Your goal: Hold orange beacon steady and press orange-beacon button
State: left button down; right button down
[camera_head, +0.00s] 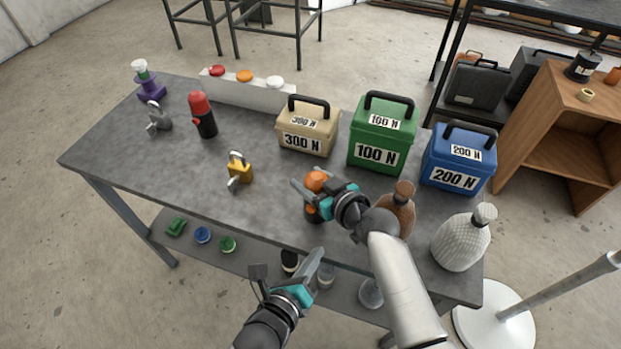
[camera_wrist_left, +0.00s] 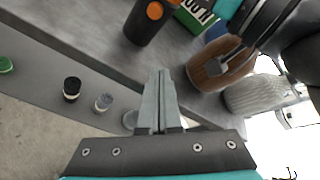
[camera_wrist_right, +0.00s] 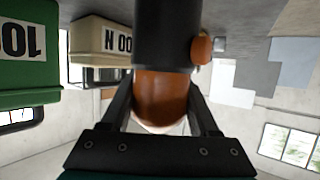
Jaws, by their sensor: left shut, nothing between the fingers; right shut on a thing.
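The orange beacon has an orange dome and a black cylindrical body. In the head view it (camera_head: 316,181) stands near the table's front edge, partly covered by my right gripper (camera_head: 305,191). In the right wrist view its dome (camera_wrist_right: 160,97) sits between my right fingers, which are shut on it. Its small orange button (camera_wrist_right: 201,48) sticks out from the side of the body; the button also shows in the left wrist view (camera_wrist_left: 155,10). My left gripper (camera_head: 318,256) is shut and empty, in front of the table edge and apart from the beacon.
A brown bottle (camera_head: 399,208) and white woven bottle (camera_head: 462,238) are to the right. A lower shelf holds small items.

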aim_at(311, 209)
pick_arm(q)
jog(key=shift+s+a+r+g+y, duration=0.8)
jog(key=shift+a+r+g+y, duration=0.65)
jog(key=shift+a+y, duration=1.05)
jog(key=shift+w+d, duration=0.5)
jog(key=shift+w, duration=0.9)
jog(key=shift+w+d, duration=0.5)
jog(key=shift+w, duration=0.85)
jog(key=shift+w+d, duration=0.5)
jog(key=shift+w, duration=0.9)
jog(key=shift+w+d, duration=0.15)
jog(key=shift+w, duration=0.25)
jog(key=shift+s, duration=0.4)
